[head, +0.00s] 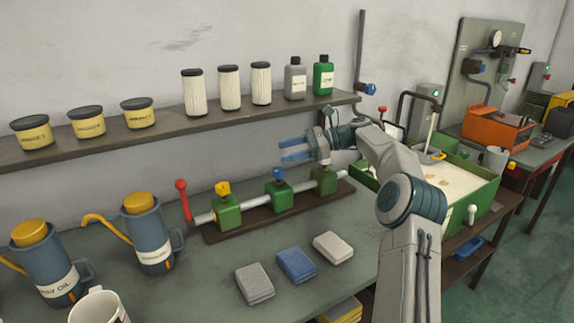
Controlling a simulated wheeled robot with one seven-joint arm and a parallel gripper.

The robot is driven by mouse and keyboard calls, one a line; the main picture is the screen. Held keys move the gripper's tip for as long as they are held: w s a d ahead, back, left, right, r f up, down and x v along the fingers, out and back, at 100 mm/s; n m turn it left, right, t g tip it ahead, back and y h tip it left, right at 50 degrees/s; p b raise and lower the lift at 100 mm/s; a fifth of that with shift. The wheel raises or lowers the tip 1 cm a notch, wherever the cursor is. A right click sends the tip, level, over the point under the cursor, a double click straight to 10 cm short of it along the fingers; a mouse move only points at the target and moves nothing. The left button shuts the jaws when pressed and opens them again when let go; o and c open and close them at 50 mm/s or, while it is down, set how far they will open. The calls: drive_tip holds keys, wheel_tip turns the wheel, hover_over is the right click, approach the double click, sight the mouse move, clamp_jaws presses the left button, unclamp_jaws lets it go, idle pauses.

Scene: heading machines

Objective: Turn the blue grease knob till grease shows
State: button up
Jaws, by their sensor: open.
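A blue knob (278,174) sits on top of the middle green block (280,196) of a rail on the bench. A yellow knob (222,188) tops the left block, and the right block (324,182) has its top partly hidden by my arm. My gripper (290,150) is open and empty, with its fingers pointing left. In the picture it is just above the blue knob and apart from it. No grease can be made out at the blocks.
A red-handled lever (182,198) stands at the rail's left end. Blue oil cans (150,245) stand at left. Three cloths (296,265) lie in front of the rail. A shelf (160,133) with tins, filters and bottles runs behind. A green tank (480,200) is at right.

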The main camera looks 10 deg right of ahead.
drive_tip(key=s+a+f+n+t+h, duration=0.25)
drive_tip(key=s+f+n+h, duration=0.2)
drive_tip(key=f+h, duration=0.65)
drive_tip(key=w+d+f+n+t+h+b, duration=0.2)
drive_tip(key=d+f+n+t+h, duration=0.1)
drive_tip(key=d, duration=0.3)
drive_tip(key=n+t+y+b, duration=0.2)
drive_tip(key=n+t+y, duration=0.2)
drive_tip(key=n+t, duration=0.8)
approach(281, 175)
drive_tip(key=shift+n+g, duration=0.85)
drive_tip(key=shift+n, duration=0.1)
drive_tip(key=p+x, duration=0.1)
drive_tip(key=x, duration=0.3)
drive_tip(key=r+x, duration=0.1)
drive_tip(key=x, duration=0.3)
drive_tip(key=p+x, duration=0.1)
drive_tip(key=x, duration=0.3)
drive_tip(key=shift+d+r+p, duration=0.15)
drive_tip(key=shift+d+p, duration=0.05)
drive_tip(key=shift+p, duration=0.1)
drive_tip(key=c, duration=1)
